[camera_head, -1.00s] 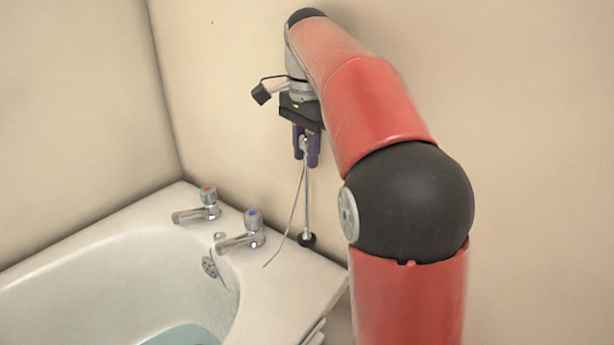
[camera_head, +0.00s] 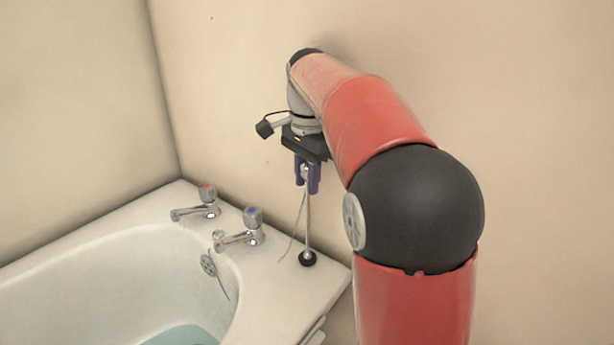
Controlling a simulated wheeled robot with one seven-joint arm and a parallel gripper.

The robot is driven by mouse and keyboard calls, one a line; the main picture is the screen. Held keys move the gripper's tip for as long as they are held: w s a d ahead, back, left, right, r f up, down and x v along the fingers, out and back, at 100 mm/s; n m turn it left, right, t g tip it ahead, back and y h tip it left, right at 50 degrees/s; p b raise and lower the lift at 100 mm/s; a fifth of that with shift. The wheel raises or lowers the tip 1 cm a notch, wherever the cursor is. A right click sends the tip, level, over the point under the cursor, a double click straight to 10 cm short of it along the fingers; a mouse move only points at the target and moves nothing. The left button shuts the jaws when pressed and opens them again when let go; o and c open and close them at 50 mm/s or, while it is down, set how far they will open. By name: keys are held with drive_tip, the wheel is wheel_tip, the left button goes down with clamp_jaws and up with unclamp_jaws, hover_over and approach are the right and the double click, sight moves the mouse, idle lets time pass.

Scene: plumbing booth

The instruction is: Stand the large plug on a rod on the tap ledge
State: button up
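The large plug (camera_head: 307,259) is a black disc at the lower end of a thin upright metal rod (camera_head: 308,215). My gripper (camera_head: 307,184), with purple fingers, is shut on the top of the rod and points straight down. The plug is over the tap ledge (camera_head: 285,285), the white bath corner right of the taps. It appears to be at the ledge surface, but I cannot tell whether it touches. A thin chain or cord hangs from near the gripper, left of the rod.
Two chrome taps stand left of the plug: the blue-topped tap (camera_head: 243,230) is nearer, the red-topped tap (camera_head: 198,203) farther. The bath basin (camera_head: 130,285) holds some water (camera_head: 182,336). The wall (camera_head: 235,110) rises close behind. The ledge front is clear.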

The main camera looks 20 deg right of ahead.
drive_tip(key=o, duration=0.5)
drive_tip(key=shift+c, duration=0.2)
drive_tip(key=r+p, duration=0.1)
drive_tip(key=r, duration=0.4)
drive_tip(key=r+p, duration=0.1)
drive_tip(key=r, duration=0.5)
drive_tip(key=shift+w+d+r, duration=0.1)
drive_tip(key=shift+d+r, duration=0.1)
drive_tip(key=shift+r, duration=0.4)
drive_tip(key=shift+s, duration=0.25)
drive_tip(key=s+a+f+n+t, duration=0.1)
drive_tip(key=s+f+n+t, duration=0.1)
drive_tip(key=s+f+n, duration=0.5)
drive_tip(key=s+a+f+n+t, duration=0.2)
drive_tip(key=s+f+n, duration=0.4)
drive_tip(key=s+f, duration=0.6)
drive_tip(key=s+t, duration=0.1)
drive_tip(key=s, duration=0.3)
drive_tip(key=shift+s+n+t, duration=0.3)
drive_tip(key=shift+s+n, duration=0.1)
